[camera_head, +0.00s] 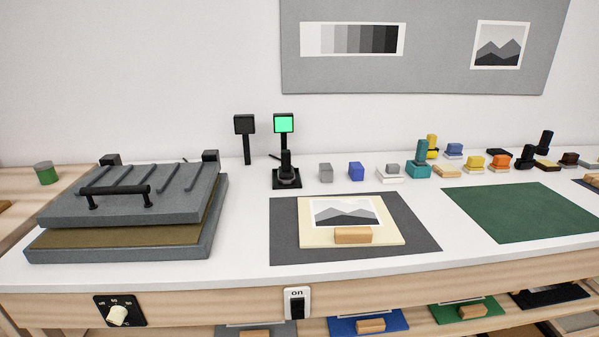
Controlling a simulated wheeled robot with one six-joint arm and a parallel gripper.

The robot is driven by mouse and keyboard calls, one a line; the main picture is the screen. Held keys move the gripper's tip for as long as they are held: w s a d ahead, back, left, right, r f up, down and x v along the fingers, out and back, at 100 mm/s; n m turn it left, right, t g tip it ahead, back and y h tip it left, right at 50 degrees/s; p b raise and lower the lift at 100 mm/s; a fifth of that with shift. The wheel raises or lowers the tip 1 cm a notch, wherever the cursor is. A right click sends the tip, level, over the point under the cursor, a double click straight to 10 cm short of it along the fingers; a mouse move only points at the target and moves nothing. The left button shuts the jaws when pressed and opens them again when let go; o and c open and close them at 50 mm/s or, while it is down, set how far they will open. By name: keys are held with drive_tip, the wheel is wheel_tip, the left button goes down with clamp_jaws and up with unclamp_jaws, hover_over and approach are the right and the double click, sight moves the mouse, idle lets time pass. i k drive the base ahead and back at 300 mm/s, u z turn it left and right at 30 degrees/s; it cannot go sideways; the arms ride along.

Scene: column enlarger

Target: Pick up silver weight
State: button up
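Two things could be the silver weight, and I cannot tell which it is. One is a small plain grey block (326,173) on the white worktop, left of a blue block (356,171). The other is a pale, low block with a grey top piece (391,171), right of the blue block and beside a teal block with an upright handle (418,168). Both stand near the back of the worktop. My gripper is not in view.
A grey press with a black handle (120,195) fills the left. A grey mat (420,249) bears a cream board with a picture. A green mat (520,212) lies bare at right. Black posts (245,135) stand at the back. Several coloured blocks crowd the back right.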

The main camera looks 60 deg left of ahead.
sight(326, 170)
drive_tip(key=u, duration=0.8)
drive_tip(key=i, duration=0.75)
drive_tip(key=u, duration=0.9)
